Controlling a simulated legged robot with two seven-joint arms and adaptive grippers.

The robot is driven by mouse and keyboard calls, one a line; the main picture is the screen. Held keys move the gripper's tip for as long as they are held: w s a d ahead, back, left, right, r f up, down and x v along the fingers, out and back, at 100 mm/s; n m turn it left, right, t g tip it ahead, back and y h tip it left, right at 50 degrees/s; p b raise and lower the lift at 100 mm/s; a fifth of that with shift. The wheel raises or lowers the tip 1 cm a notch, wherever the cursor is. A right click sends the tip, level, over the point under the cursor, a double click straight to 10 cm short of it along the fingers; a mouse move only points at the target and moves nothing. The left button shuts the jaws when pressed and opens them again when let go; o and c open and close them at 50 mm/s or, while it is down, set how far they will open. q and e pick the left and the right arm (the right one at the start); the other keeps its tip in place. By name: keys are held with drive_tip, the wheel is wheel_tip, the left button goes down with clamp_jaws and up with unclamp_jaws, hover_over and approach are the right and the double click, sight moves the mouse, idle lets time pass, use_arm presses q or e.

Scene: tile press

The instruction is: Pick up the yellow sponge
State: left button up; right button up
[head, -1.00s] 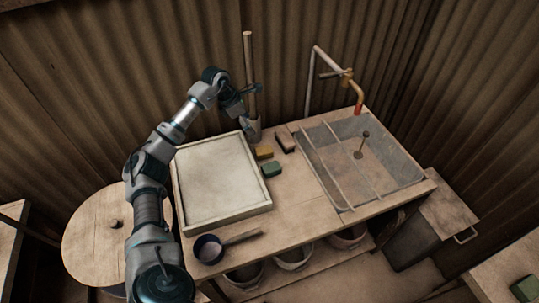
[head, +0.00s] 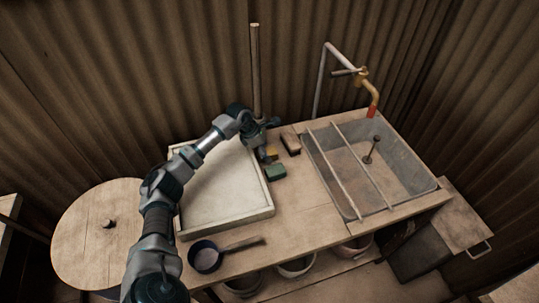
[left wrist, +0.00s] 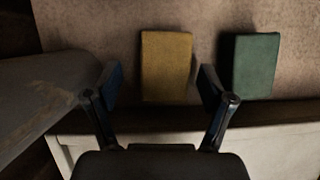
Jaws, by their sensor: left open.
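The yellow sponge (left wrist: 166,66) lies flat on the wooden table, between and just beyond the open fingers of my left gripper (left wrist: 160,88) in the left wrist view. The fingers stand to either side of its near end, and I cannot tell if they touch it. In the head view the yellow sponge (head: 271,152) is partly hidden by my left gripper (head: 264,146). A green sponge (left wrist: 256,65) lies to its right in the left wrist view, and in the head view the green sponge (head: 275,172) is nearer the front. My right gripper is not in view.
A white-floored tray (head: 226,224) lies left of the sponges. A brown block (head: 291,144) lies to their right, near the sink (head: 402,150). An upright pole (head: 256,75) stands behind. A dark pan (head: 206,257) sits at the front edge.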

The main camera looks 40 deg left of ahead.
sight(267, 151)
use_arm(q)
drive_tip(key=shift+w+a+f, duration=0.1)
drive_tip(key=shift+w+f, duration=0.25)
drive_tip(key=shift+f, duration=0.4)
drive_tip(key=shift+d+r, duration=0.35)
drive_tip(key=shift+d, duration=0.1)
drive_tip(key=shift+d+r, duration=0.15)
drive_tip(key=shift+d, duration=0.15)
drive_tip(key=c, duration=0.3)
drive_tip(key=shift+d, duration=0.15)
drive_tip(key=c, duration=0.7)
drive_tip(key=shift+s+a, duration=0.15)
drive_tip(key=shift+a, duration=0.4)
wheel_tip(267, 151, up, 9)
drive_tip(key=shift+r+p, duration=0.1)
drive_tip(key=shift+p, duration=1.05)
drive_tip(key=shift+c, duration=0.2)
drive_tip(key=shift+d+r, duration=0.2)
drive_tip(key=shift+r, duration=0.1)
drive_tip(key=shift+a+f, duration=0.1)
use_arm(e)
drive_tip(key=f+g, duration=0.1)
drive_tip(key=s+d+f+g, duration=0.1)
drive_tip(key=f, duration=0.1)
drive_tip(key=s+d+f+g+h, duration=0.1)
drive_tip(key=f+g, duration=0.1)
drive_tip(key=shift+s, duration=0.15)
